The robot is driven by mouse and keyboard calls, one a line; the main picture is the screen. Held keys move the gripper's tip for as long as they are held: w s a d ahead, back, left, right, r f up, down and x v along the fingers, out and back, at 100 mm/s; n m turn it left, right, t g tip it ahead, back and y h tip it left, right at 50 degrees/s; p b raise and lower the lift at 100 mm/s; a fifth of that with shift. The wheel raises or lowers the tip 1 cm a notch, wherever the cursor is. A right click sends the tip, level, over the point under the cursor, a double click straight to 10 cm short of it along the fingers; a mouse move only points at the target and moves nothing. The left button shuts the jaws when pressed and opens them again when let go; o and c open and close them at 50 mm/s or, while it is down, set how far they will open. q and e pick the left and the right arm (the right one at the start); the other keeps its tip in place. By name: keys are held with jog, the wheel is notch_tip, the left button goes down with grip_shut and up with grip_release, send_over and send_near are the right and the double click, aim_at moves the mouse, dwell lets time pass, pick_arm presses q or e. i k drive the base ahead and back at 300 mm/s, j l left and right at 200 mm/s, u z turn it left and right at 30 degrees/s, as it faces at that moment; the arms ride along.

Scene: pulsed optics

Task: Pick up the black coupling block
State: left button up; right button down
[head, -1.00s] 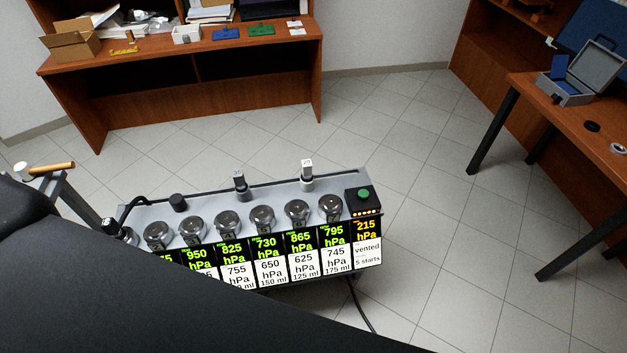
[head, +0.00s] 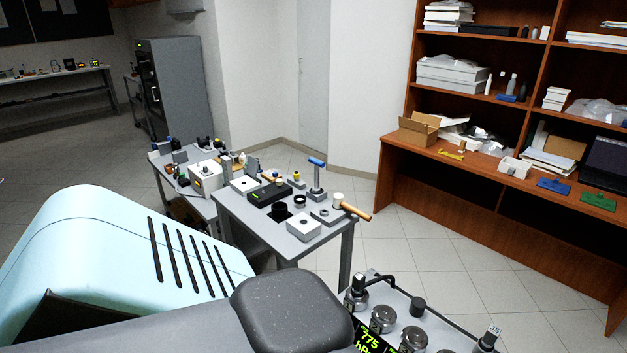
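I cannot clearly make out the black coupling block. Small dark things stand on the grey table in the middle of the head view: a flat black box (head: 269,194) with a small lit display, and a short black cylinder (head: 279,212) in front of it. Either is too small to name with certainty. Neither of my grippers is in view.
The grey table (head: 262,226) also bears a mallet (head: 351,207), a blue-handled press (head: 317,178) and pale blocks. The pressure console (head: 444,318) is at the bottom right. A wooden shelf desk (head: 388,196) stands right. Floor between is clear.

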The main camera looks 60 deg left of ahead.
aim_at(358, 283)
jog(key=k+j+u, duration=0.1)
jog(key=u, duration=1.3)
jog(key=j, duration=0.1)
